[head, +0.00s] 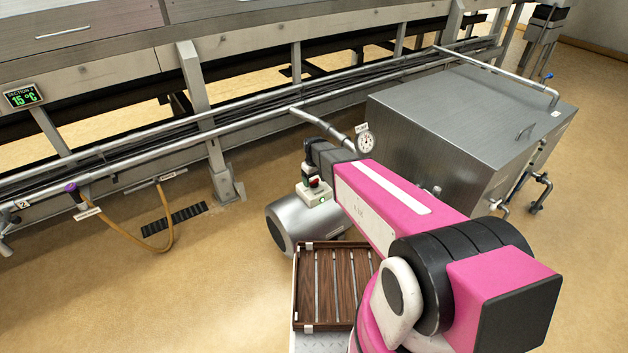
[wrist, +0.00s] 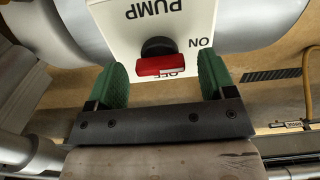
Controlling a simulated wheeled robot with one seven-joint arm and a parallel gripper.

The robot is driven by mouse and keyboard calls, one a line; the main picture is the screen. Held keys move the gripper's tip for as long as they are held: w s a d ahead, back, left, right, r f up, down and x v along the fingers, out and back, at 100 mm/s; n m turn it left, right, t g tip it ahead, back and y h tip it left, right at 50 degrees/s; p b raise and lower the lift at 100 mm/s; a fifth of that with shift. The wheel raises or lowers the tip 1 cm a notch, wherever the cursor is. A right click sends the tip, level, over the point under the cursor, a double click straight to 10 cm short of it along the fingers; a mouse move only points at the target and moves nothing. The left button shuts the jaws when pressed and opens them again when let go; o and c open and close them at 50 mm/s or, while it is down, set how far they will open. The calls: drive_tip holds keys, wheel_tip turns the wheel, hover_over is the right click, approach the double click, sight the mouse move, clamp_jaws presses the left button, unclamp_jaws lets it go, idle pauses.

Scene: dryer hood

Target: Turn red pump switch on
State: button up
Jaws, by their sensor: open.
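The red pump switch (wrist: 162,66) is a flat red handle on a black round knob, on a white plate (wrist: 178,22) marked PUMP, ON and OFF, upside down in the wrist view. The handle lies crosswise and partly covers the word OFF. My gripper (wrist: 164,74) is open, with one green finger on each side of the handle and gaps between. I cannot tell how deep the fingertips reach. In the head view the switch box (head: 314,195) sits on top of the silver pump (head: 290,222), below my wrist, which hides part of it.
A steel tank (head: 470,110) stands right of the pump, with a pipe and a round gauge (head: 365,142) between. A long steel machine frame with pipes (head: 200,135) runs behind. A yellow hose (head: 165,240) hangs at left. The floor at front left is clear.

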sight(314, 181)
wheel_tip(314, 181, up, 11)
drive_tip(key=shift+f, duration=0.2)
idle(0.6)
